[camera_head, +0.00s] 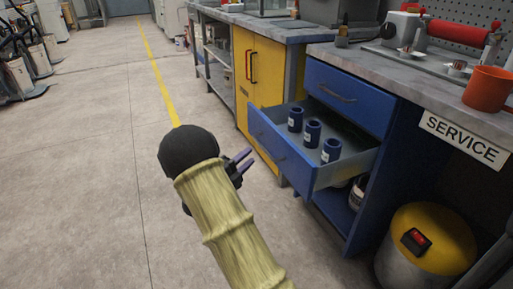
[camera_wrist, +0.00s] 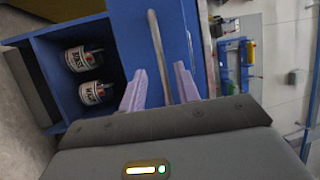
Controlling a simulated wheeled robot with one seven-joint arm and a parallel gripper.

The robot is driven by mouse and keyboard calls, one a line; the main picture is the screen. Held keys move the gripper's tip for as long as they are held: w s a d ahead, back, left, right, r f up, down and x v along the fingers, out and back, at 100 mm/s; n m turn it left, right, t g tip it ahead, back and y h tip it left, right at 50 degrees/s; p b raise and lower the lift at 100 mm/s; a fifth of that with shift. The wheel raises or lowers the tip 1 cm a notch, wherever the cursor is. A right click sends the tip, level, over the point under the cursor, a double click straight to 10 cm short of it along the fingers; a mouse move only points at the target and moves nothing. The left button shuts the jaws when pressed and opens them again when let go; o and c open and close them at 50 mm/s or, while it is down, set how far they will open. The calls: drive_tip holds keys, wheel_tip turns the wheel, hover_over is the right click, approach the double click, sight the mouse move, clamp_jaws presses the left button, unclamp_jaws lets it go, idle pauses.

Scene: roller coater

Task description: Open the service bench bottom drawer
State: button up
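The blue service bench has its bottom drawer (camera_head: 291,163) pulled well out, with three dark blue cans (camera_head: 312,132) standing in it. The drawer above it (camera_head: 347,95) is shut. My gripper (camera_head: 249,159) is just left of the open drawer's front. In the wrist view its two pale purple fingers (camera_wrist: 160,80) are spread apart. The grey bar handle (camera_wrist: 157,45) on the blue drawer front appears between them. A gap shows on each side of the bar, and I see no grip on it.
Labelled containers (camera_wrist: 84,58) stand in the open shelf under the drawer. A yellow-topped drum (camera_head: 437,236) is at the lower right. A yellow cabinet (camera_head: 257,90) stands behind the drawer. The floor to the left (camera_head: 85,150) is clear.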

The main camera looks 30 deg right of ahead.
drive_tip(key=p+v, duration=0.2)
drive_tip(key=v, duration=0.8)
drive_tip(key=shift+f, duration=0.1)
drive_tip(key=w+r+n+t+y+p, duration=0.25)
drive_tip(key=w+n+t+y, duration=0.2)
drive_tip(key=n+y, duration=0.35)
drive_tip(key=s+a+r+n+y+p, duration=0.2)
drive_tip(key=a+n+y, duration=0.3)
drive_tip(key=n+y, duration=0.3)
drive_tip(key=s+r+n+g+y+p, duration=0.3)
drive_tip(key=s+n+g, duration=0.6)
drive_tip(key=s+n, duration=1)
drive_tip(key=s+r+m+p, duration=0.2)
drive_tip(key=r+p, duration=1.6)
drive_tip(key=s+r+m+p, duration=0.1)
drive_tip(key=r+p, duration=1.8)
drive_tip(key=shift+s+a+m, duration=0.4)
drive_tip(key=shift+a, duration=0.05)
